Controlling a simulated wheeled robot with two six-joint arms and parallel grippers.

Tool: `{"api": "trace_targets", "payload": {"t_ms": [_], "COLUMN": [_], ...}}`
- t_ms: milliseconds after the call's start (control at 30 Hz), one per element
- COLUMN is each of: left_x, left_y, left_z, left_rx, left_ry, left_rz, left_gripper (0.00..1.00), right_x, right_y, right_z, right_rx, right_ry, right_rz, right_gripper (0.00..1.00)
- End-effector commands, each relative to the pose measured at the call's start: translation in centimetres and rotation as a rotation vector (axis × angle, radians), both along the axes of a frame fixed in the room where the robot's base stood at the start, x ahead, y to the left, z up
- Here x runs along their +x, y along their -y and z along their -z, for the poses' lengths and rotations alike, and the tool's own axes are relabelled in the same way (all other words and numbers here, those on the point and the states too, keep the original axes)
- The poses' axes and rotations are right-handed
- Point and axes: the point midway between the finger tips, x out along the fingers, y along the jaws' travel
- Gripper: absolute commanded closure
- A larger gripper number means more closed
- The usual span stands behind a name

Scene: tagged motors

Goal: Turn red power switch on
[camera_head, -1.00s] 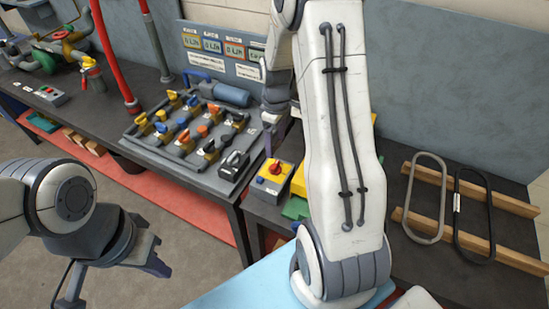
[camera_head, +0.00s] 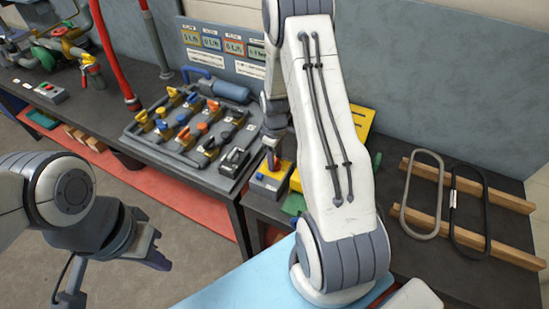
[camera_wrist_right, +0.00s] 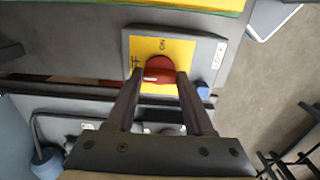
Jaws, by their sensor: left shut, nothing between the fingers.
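The red power switch is a red rotary knob (camera_wrist_right: 159,68) on a yellow plate, on a grey box (camera_head: 268,182). In the right wrist view, "ON" is printed above the knob and a partly covered label is at its left. My right gripper (camera_wrist_right: 160,82) also shows in the head view (camera_head: 273,163), pointing down over the box. Its two fingers are apart, one on each side of the knob; contact is unclear. The fingers and arm hide most of the knob in the head view. My left gripper (camera_head: 157,259) is shut and empty at the lower left, away from the switch.
A valve panel (camera_head: 190,130) with coloured handles stands left of the switch box. Two oblong loops, one grey (camera_head: 410,222) and one black (camera_head: 457,235), lie on wooden strips at the right. A light blue surface (camera_head: 240,285) is in front.

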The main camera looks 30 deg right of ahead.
Motion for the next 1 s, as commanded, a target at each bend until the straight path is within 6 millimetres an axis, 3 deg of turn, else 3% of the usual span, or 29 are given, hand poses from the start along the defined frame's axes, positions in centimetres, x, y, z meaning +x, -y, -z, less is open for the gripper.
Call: {"api": "trace_targets", "payload": {"t_ms": [33, 100, 133, 567, 1000], "left_x": [0.0, 0.0, 0.0, 0.0, 0.0], "left_y": [0.0, 0.0, 0.0, 0.0, -0.01], "left_z": [0.0, 0.0, 0.0, 0.13, 0.49], "left_rx": [0.0, 0.0, 0.0, 0.0, 0.0], "left_ry": [0.0, 0.0, 0.0, 0.0, 0.0], "left_rz": [0.0, 0.0, 0.0, 0.0, 0.0], "left_gripper": [1.0, 1.0, 1.0, 1.0, 1.0], "right_x": [0.0, 0.0, 0.0, 0.01, 0.05], "right_y": [0.0, 0.0, 0.0, 0.01, 0.03], "right_z": [-0.02, -0.02, -0.03, -0.03, -0.07], "right_rx": [0.0, 0.0, 0.0, 0.0, 0.0], "right_ry": [0.0, 0.0, 0.0, 0.0, 0.001], "right_rz": [0.0, 0.0, 0.0, 0.1, 0.479], "right_gripper": [0.71, 0.98, 1.0, 1.0, 1.0]}}
